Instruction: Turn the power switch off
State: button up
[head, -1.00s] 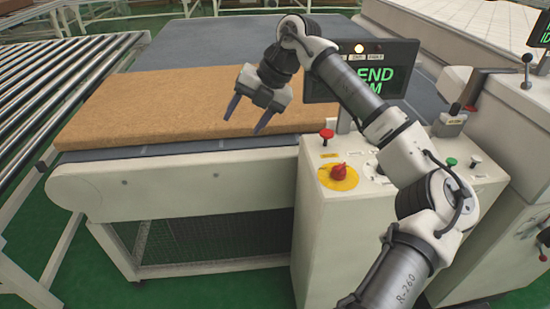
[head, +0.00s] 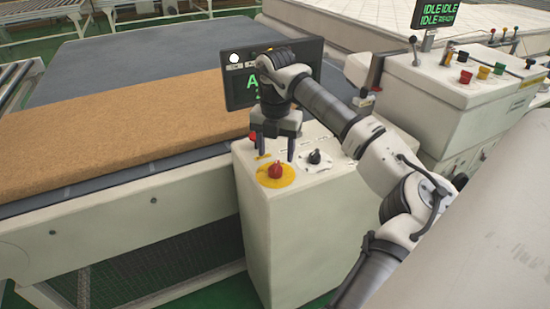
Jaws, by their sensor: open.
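A red rotary switch (head: 275,170) sits on a round yellow plate (head: 289,179) on top of the white control console (head: 310,220). It looks like the power switch, though no label is readable. My gripper (head: 277,155) points down with its fingers open and empty. Its fingertips appear just above and behind the red switch, one towards each side; I cannot tell the exact height or whether they touch anything. A black knob (head: 315,157) on a white plate sits right of the red switch, just beside my right finger.
A red push button (head: 252,136) is close to my left finger. A display (head: 240,90) stands behind my wrist, partly hidden. The brown mattress (head: 120,130) lies on the conveyor table at left. Another console (head: 450,90) with coloured buttons stands at right.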

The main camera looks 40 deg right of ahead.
aim_at(275, 164)
jog(key=shift+f+p, duration=0.35)
jog(key=shift+f, duration=1.8)
jog(key=shift+c, duration=0.3)
jog(key=c, duration=0.9)
